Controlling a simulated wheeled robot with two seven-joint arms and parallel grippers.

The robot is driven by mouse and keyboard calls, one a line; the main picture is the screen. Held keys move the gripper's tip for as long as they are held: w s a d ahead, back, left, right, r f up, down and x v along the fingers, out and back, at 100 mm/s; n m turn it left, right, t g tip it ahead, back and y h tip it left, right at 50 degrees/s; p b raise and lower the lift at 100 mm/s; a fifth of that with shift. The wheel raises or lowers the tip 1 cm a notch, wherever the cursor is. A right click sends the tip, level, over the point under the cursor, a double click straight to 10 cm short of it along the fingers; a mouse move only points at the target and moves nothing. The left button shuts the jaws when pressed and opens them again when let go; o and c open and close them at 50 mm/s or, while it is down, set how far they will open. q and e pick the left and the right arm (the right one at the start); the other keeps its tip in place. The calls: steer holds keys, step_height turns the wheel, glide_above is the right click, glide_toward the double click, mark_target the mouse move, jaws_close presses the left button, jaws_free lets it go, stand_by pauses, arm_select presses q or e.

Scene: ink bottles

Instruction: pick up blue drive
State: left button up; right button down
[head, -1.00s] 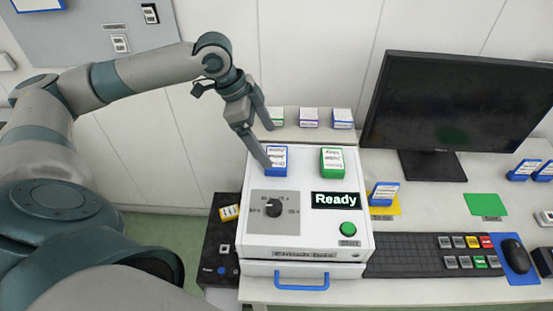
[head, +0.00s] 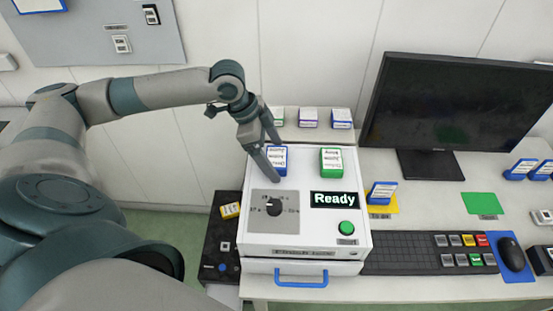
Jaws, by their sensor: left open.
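A blue drive (head: 280,170) with a white label stands in a slot on top of the white box, at its back left. My left gripper (head: 277,161) is open, with its fingers reaching down at this drive. One finger is in front of it and the other behind it in the picture; I cannot tell whether they touch it. My right gripper is not in view.
A green drive (head: 331,161) stands beside the blue one on the box (head: 300,252). The box has a dial (head: 274,207), a "Ready" display (head: 334,199), a green button (head: 346,228) and a blue handle (head: 301,283). A monitor (head: 455,105), keyboard (head: 415,258) and mouse (head: 511,254) are right.

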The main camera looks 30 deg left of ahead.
mark_target(283, 158)
arm_select(q)
steer(key=c, duration=1.2)
steer(key=shift+c, duration=0.2)
steer(key=shift+r, duration=0.1)
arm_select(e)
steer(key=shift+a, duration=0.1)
arm_select(q)
steer(key=shift+r, duration=0.45)
step_height(283, 158, up, 3)
steer(key=shift+d+r+b, duration=0.15)
steer(key=shift+b, duration=0.6)
steer(key=s+d+r+b, duration=0.3)
steer(key=s+d+r, duration=0.3)
steer(key=s+d, duration=0.2)
steer(key=shift+s+r+b, duration=0.15)
steer(key=shift+r+b, duration=0.2)
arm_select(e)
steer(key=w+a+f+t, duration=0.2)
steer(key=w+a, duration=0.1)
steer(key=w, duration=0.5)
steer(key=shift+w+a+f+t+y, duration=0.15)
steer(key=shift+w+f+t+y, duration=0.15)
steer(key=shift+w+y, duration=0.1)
